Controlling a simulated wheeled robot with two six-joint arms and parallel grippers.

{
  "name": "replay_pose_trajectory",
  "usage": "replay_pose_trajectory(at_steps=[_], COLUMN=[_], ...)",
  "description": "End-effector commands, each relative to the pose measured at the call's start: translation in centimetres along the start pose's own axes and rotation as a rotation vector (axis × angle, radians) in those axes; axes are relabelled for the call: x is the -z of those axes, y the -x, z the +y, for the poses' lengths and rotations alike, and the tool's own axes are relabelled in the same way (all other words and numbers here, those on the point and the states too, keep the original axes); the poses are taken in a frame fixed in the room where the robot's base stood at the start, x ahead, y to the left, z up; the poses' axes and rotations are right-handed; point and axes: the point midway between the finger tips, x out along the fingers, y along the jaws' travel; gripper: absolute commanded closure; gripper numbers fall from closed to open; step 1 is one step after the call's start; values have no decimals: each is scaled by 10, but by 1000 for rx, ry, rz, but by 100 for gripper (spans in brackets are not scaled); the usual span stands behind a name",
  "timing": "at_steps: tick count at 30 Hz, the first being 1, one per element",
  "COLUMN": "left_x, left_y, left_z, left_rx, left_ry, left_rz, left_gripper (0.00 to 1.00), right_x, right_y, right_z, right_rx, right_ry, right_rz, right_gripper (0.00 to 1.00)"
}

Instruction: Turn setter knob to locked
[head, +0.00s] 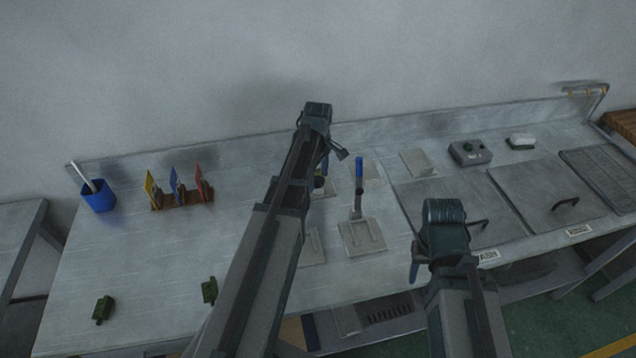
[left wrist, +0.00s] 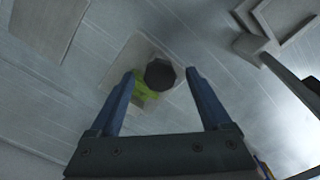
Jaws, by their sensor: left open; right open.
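The setter knob (left wrist: 160,74) is a dark, many-sided knob on a pale square plate (left wrist: 118,82) in the left wrist view. A yellow-green part (left wrist: 145,93) shows beside and below it. The knob lies between the blue fingertips of my left gripper (left wrist: 160,78), with a gap on each side. In the head view my left gripper (head: 331,160) is over the middle of the bench, open, and mostly hides the knob (head: 319,182). I cannot tell the knob's setting. My right gripper (head: 415,265) is open and empty near the bench's front edge.
A blue-handled lever (head: 359,180) stands on a plate just right of the knob. Farther right are a button box (head: 470,153) and handled lids (head: 545,195). A blue cup (head: 98,197), a card rack (head: 182,200) and green pieces (head: 103,309) are left.

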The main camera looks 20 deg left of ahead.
Motion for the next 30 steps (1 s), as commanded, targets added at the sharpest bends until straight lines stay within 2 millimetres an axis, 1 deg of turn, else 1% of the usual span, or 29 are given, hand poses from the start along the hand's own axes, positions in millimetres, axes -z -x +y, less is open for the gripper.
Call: replay_pose_trajectory(at_steps=[7,8,12,14,15,20,21,30], left_x=[0,0,0,0,0,0,0,0], left_y=[-1,-1,-1,-1,-1,-1,-1,-1], left_z=[0,0,0,0,0,0,0,0], left_rx=[0,0,0,0,0,0,0,0], left_ry=[0,0,0,0,0,0,0,-37], left_rz=[0,0,0,0,0,0,0,0], left_gripper=[18,20,45,56,63,92,99,100], right_x=[0,0,0,0,0,0,0,0], right_y=[-1,-1,-1,-1,-1,-1,-1,-1], right_z=[0,0,0,0,0,0,0,0], right_rx=[0,0,0,0,0,0,0,0], right_ry=[0,0,0,0,0,0,0,0], right_rz=[0,0,0,0,0,0,0,0], right_gripper=[50,50,50,50,50,50,50,50])
